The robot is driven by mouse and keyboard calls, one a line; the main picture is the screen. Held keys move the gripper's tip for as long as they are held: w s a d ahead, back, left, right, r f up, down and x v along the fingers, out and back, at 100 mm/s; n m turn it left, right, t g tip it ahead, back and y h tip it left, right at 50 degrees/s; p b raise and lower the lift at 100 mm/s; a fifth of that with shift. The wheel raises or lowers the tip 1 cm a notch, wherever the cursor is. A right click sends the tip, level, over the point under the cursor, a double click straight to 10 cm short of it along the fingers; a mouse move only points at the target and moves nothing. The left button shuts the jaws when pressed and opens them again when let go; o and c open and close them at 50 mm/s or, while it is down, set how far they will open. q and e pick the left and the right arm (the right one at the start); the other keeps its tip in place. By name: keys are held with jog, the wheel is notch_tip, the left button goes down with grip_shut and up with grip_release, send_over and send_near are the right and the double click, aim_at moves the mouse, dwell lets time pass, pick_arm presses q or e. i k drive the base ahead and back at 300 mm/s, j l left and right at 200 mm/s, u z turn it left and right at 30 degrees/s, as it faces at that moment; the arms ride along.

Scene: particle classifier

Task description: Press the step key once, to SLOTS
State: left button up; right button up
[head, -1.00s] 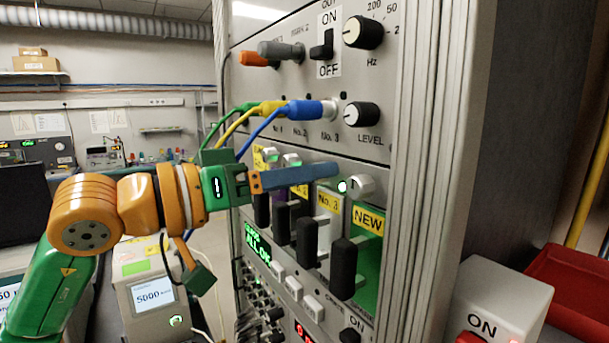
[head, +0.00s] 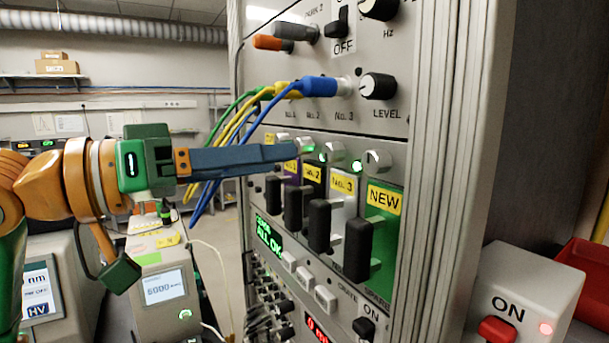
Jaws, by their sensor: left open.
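The rack has a small green text display (head: 269,238) reading "ALL OK" on its lower line; the upper line is too small to read surely. Beside and below it are three white keys: an upper key (head: 289,260), a middle key (head: 306,277) and a lower key (head: 325,298). I cannot read which is the step key. My left gripper (head: 303,152) comes in from the left, its blue-grey fingers seen side-on and open. The fingertips are above the keys, by the row of latches, and hold nothing visible. Whether they touch the panel is unclear. My right gripper is out of view.
Black-handled modules stand above the keys, including a green one labelled NEW (head: 382,230). Blue, yellow and green cables (head: 318,86) hang above the fingers. A CRATE ON knob (head: 364,327) sits lower right. A white box with a red switch (head: 497,330) stands at right.

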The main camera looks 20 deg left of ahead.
aim_at(288, 261)
jog(key=k+l, duration=0.3)
jog(key=k, duration=0.15)
jog(key=k+l, duration=0.65)
jog(key=k, duration=0.25)
